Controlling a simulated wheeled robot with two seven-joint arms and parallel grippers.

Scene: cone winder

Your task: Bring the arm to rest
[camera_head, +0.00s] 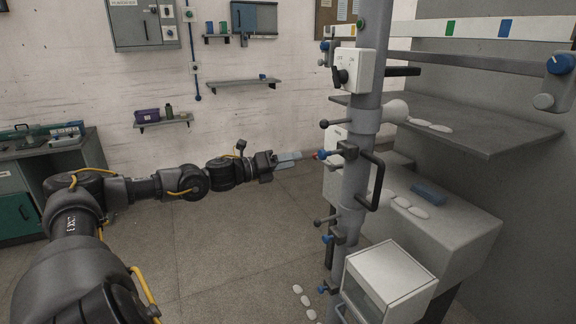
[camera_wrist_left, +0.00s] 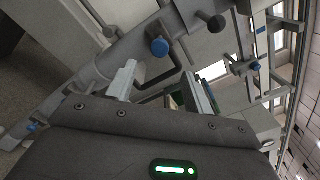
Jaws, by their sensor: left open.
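My left arm reaches in from the left in the head view, stretched out toward the grey upright post of the winder (camera_head: 365,130). My left gripper (camera_head: 300,156) is at the post's left side, near a blue knob (camera_head: 322,155) on it. The left wrist view shows the two fingers (camera_wrist_left: 160,85) apart, with nothing held between them. A blue knob (camera_wrist_left: 160,47) and a black handle show beyond the fingers there. From the head view I cannot tell whether the fingertips touch the post. My right gripper is not in view.
A white switch box (camera_head: 353,69) and a black handle (camera_head: 377,181) stick out from the post. A grey shelf (camera_head: 470,120) and a pale box (camera_head: 392,278) stand to the right. A workbench (camera_head: 50,180) is at far left. The floor between is open.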

